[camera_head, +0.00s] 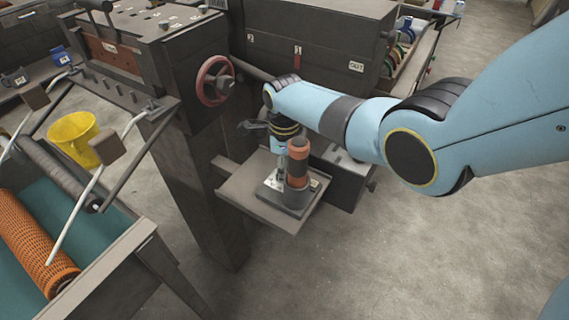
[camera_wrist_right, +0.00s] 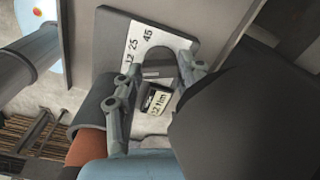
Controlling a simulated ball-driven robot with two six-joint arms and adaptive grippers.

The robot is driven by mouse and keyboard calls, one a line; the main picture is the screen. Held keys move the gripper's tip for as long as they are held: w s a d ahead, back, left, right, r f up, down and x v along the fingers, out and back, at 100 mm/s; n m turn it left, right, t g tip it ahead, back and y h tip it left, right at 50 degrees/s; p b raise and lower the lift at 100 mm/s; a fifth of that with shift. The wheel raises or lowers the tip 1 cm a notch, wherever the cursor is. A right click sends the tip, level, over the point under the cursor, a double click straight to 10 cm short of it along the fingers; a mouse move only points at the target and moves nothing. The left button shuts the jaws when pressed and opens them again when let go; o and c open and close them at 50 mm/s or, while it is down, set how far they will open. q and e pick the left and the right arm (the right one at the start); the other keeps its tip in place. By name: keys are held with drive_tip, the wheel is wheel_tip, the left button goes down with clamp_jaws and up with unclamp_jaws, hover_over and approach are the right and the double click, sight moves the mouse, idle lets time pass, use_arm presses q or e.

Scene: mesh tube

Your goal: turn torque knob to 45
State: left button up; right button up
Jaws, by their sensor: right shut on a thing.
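The torque tool, with an orange and grey upright cylinder (camera_head: 298,163) on a flat dark base, stands on a small shelf. In the right wrist view, its white scale plate (camera_wrist_right: 138,42) reads 12, 25 and 45, and a small label (camera_wrist_right: 155,101) reads 12 Nm. A dark rounded knob (camera_wrist_right: 184,67) sits beside the scale. My right gripper (camera_wrist_right: 164,60) is down at the knob, one finger on each side, shut on it. Which mark the knob points to cannot be told. In the head view, the right gripper (camera_head: 277,148) is partly hidden behind the cylinder. My left gripper is out of view.
The small shelf (camera_head: 240,200) juts from a dark machine with a red handwheel (camera_head: 215,80). A yellow bucket (camera_head: 74,137) and an orange mesh roller (camera_head: 30,245) are at the left. The floor at the lower right is clear.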

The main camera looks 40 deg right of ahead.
drive_tip(key=shift+m, duration=0.5)
drive_tip(key=o, duration=0.9)
wheel_tip(320, 180, up, 12)
